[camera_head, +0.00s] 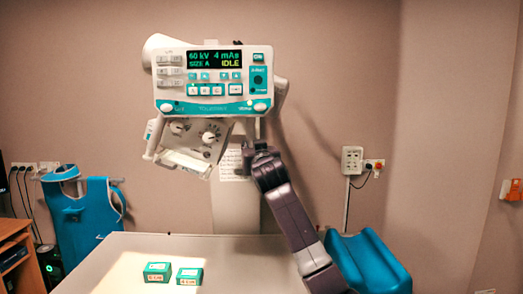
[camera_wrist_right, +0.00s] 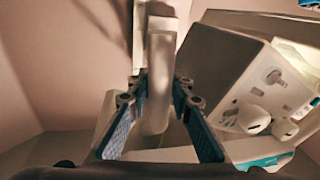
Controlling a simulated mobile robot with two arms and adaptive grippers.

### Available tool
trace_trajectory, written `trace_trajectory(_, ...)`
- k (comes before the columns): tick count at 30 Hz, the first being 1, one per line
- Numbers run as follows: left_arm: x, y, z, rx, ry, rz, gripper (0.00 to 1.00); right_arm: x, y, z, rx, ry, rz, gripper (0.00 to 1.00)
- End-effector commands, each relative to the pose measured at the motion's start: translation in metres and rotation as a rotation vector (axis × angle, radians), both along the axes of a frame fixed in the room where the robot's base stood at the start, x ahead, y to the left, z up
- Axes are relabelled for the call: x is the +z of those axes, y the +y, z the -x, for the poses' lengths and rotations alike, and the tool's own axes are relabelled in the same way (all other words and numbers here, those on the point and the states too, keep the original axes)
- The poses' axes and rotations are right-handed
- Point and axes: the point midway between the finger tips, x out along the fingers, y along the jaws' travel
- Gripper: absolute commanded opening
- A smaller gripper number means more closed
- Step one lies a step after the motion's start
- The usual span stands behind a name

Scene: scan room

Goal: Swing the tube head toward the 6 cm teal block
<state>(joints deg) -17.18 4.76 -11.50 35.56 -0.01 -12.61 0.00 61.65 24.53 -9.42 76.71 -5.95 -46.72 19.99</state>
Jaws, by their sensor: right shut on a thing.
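The white tube head (camera_head: 205,108) hangs over the table, its display reading 60 kV, 4 mAs, SIZE A, IDLE. Its lower box with two knobs (camera_head: 190,140) is tilted. Two small teal-topped blocks stand side by side on the table: a left one (camera_head: 157,267) and a right one (camera_head: 189,271). Their labels are too small to read surely, so I cannot tell which is 6 cm. My right gripper (camera_head: 258,150) is at the head's lower right side. In the wrist view its blue fingers are shut on a white handle bar (camera_wrist_right: 160,82). My left gripper is not in view.
The table (camera_head: 230,255) has a bright light patch around the blocks and bare room to their right. A blue apron (camera_head: 80,215) hangs at left beside a wooden shelf (camera_head: 12,250). A blue padded thing (camera_head: 365,260) stands at right. Wall sockets (camera_head: 352,160) are behind.

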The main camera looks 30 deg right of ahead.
Motion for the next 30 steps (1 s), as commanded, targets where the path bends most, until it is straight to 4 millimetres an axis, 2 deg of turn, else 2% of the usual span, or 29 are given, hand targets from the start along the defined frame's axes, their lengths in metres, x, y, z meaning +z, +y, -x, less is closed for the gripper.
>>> trace_trajectory(10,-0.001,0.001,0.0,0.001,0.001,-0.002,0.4,-0.004,0.005,-0.003,0.007,-0.001,-0.012,0.0)
trace_trajectory(11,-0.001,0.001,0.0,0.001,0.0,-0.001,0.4,-0.004,0.005,-0.003,0.007,-0.001,-0.012,0.22)
trace_trajectory(15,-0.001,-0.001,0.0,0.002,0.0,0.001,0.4,-0.003,0.004,-0.002,0.005,0.0,-0.01,0.37)
trace_trajectory(25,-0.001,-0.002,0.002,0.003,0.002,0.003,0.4,-0.002,0.003,0.0,0.002,-0.002,-0.006,0.38)
trace_trajectory(30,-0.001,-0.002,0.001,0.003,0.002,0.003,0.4,-0.003,0.008,0.01,0.003,-0.003,-0.005,0.38)
